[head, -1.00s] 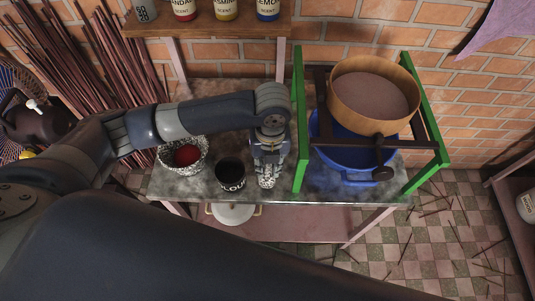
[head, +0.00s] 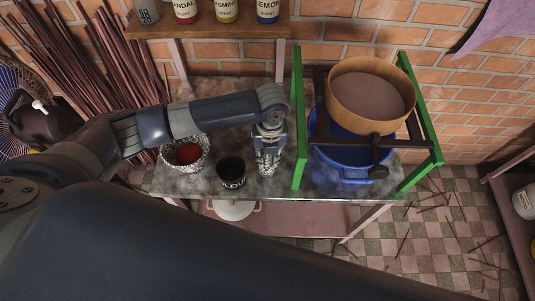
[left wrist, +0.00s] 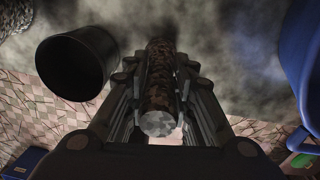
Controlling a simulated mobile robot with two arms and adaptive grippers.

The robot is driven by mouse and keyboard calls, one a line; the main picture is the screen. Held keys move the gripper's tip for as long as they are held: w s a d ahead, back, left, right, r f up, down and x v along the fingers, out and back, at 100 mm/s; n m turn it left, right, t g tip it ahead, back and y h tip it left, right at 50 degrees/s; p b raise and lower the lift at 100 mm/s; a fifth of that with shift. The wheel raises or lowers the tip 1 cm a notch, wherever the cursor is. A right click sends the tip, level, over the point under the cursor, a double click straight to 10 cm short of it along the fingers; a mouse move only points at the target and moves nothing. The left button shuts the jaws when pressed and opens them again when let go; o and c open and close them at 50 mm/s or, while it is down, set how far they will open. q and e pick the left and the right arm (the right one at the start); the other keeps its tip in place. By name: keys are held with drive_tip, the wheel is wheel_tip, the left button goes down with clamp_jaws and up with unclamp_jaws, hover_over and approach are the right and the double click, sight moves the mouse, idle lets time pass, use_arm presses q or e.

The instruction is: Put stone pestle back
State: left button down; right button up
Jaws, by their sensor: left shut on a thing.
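My left gripper (head: 268,158) is above the grey stone table, between the black cup (head: 231,172) and the green frame. In the left wrist view its fingers (left wrist: 160,95) are shut on the stone pestle (left wrist: 159,77), a brown speckled rod with a pale round end. In the head view the gripper mostly hides the pestle. The speckled stone mortar (head: 202,160) stands left of the cup, with red stuff in it. The cup also shows left of the gripper in the left wrist view (left wrist: 72,66). My right gripper is not in view.
A green frame (head: 298,125) with a wooden sieve (head: 370,122) over a blue tub (head: 340,157) stands to the right. A shelf (head: 210,30) with scent jars is at the back. The table behind the mortar and cup is mostly clear.

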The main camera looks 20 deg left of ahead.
use_arm(q)
drive_tip(key=c, duration=1.3)
unclamp_jaws()
drive_tip(key=shift+c, duration=0.2)
drive_tip(key=shift+r, duration=0.5)
drive_tip(key=r+b, duration=0.1)
drive_tip(key=r, duration=0.2)
drive_tip(key=r+b, duration=0.1)
drive_tip(key=r, duration=0.7)
drive_tip(key=shift+d+b, duration=0.25)
drive_tip(key=shift+b, duration=0.15)
drive_tip(key=shift+s, duration=0.1)
